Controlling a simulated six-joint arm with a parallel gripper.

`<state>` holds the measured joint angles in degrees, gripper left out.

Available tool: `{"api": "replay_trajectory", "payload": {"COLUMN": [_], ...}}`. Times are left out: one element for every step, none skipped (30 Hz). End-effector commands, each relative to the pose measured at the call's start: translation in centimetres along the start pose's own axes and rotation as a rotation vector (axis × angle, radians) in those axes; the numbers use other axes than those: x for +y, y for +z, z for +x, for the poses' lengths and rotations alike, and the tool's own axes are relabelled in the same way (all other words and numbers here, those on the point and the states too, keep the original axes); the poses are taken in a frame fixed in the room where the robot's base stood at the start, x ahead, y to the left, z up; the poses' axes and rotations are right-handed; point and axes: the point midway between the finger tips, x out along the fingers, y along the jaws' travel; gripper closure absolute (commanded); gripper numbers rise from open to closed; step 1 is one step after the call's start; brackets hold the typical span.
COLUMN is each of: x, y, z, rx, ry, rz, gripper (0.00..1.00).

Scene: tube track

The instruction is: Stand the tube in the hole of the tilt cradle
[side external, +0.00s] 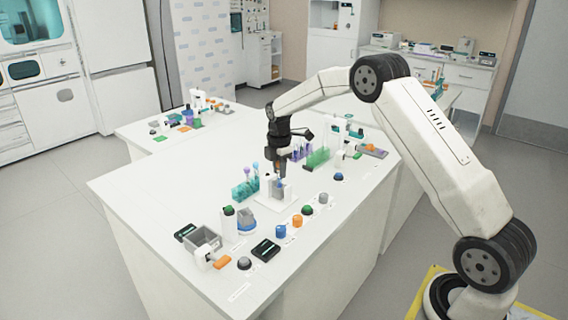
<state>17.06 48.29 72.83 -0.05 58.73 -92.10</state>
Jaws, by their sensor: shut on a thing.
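My gripper (281,172) points down over the middle of the white bench. It is shut on the tube, which is small and mostly hidden by the fingers at this distance. The tilt cradle (277,188) appears to be the small grey block on a white base plate (268,204) directly below my gripper. The fingertips are right at the top of the cradle. I cannot tell whether the tube's lower end is inside the hole or just above it.
A teal rack (244,191) with capped tubes stands close left of the cradle. A green rack (318,158) stands behind to the right. Blue (281,231) and orange (297,221) round pieces sit in front, with a grey bin (203,238) at front left. The bench's left part is clear.

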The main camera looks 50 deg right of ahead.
Motion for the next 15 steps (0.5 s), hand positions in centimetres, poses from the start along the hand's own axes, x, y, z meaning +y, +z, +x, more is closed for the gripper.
{"api": "replay_trajectory", "payload": {"x": [0.00, -0.01, -0.01, -0.01, -0.01, -0.01, -0.02, -0.02, -0.01, -0.01, -0.01, -0.01, -0.01, 0.00, 0.00], "y": [0.00, 0.00, 0.00, 0.00, 0.00, 0.00, 0.00, 0.00, 0.00, 0.00, 0.00, 0.00, 0.00, 0.00, 0.00], "z": [0.08, 0.13, 0.19, 0.25, 0.32, 0.40, 0.47, 0.53, 0.61, 0.67, 0.73, 0.82, 0.88, 0.93, 1.01], "rx": [0.000, 0.000, 0.000, 0.000, 0.000, 0.000, 0.000, 0.000, 0.000, 0.000, 0.000, 0.000, 0.000, 0.000, 0.000], "ry": [0.000, -0.001, -0.001, -0.001, -0.001, -0.001, -0.001, -0.001, -0.001, -0.001, -0.001, -0.001, 0.000, 0.000, 0.000], "rz": [0.000, 0.000, 0.000, 0.000, 0.000, 0.000, 0.000, 0.000, 0.000, 0.000, 0.000, 0.000, 0.000, 0.000, 0.000], "gripper": [1.00, 1.00, 1.00, 1.00, 1.00, 1.00, 1.00, 1.00, 1.00, 1.00, 1.00, 1.00, 1.00, 1.00, 1.00]}}
